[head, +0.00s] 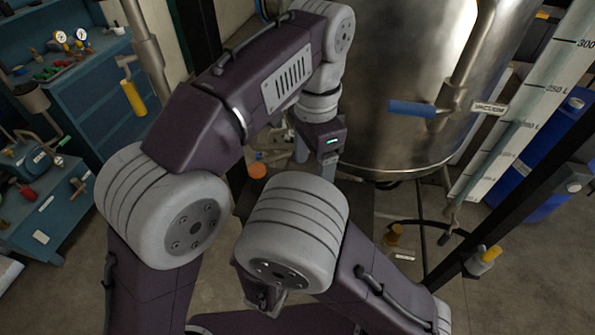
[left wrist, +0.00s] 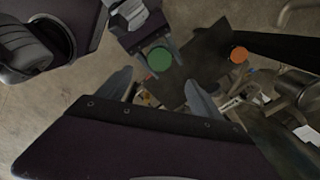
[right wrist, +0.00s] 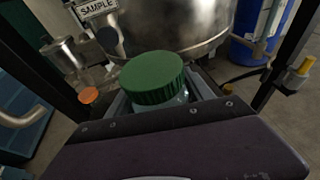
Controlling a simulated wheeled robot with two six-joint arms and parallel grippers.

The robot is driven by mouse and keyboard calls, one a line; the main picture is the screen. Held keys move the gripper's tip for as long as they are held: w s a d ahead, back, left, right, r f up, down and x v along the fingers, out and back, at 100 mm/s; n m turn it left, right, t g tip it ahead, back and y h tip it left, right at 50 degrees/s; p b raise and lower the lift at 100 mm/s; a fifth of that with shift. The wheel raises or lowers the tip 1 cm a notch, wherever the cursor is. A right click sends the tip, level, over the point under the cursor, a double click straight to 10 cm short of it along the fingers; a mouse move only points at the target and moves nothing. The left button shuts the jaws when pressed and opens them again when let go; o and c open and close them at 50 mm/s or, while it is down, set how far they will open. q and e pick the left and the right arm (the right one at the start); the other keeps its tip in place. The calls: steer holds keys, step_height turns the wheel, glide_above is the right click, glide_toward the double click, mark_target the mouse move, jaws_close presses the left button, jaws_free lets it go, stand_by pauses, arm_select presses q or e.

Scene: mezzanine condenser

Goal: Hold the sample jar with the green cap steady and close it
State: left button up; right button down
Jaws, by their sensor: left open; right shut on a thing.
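The sample jar's green cap (right wrist: 153,77) is large and ribbed in the right wrist view. It sits over the clear jar (right wrist: 176,101), and I cannot tell how tight it is. My right gripper (right wrist: 160,100) is shut on the jar below the cap. In the left wrist view the green cap (left wrist: 159,59) is seen from above, beyond and between the fingers of my left gripper (left wrist: 158,82), which is open and apart from it. In the head view my left gripper (head: 315,158) is partly visible. The jar, cap and right gripper are hidden there by my arms.
An orange cap (left wrist: 239,55) shows near a dark surface (left wrist: 205,52); it also appears in the head view (head: 257,171). A large steel vessel (head: 395,100) stands behind, with a blue-handled valve (head: 412,108). A blue bench (head: 75,95) is at left.

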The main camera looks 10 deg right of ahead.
steer(key=shift+d, duration=0.1)
arm_select(q)
steer(key=w+a+f+n, duration=0.4)
steer(key=a+f+n, duration=0.4)
steer(key=a+f, duration=0.6)
arm_select(e)
steer(key=shift+w, duration=0.1)
arm_select(q)
steer(key=s+a+f+n+t, duration=0.1)
steer(key=s+a+f+n, duration=0.6)
steer(key=s+a+f, duration=0.2)
steer(key=shift+s+a+f, duration=0.15)
steer(key=shift+a+f, duration=0.15)
steer(key=shift+a, duration=0.65)
steer(key=shift+d, duration=0.1)
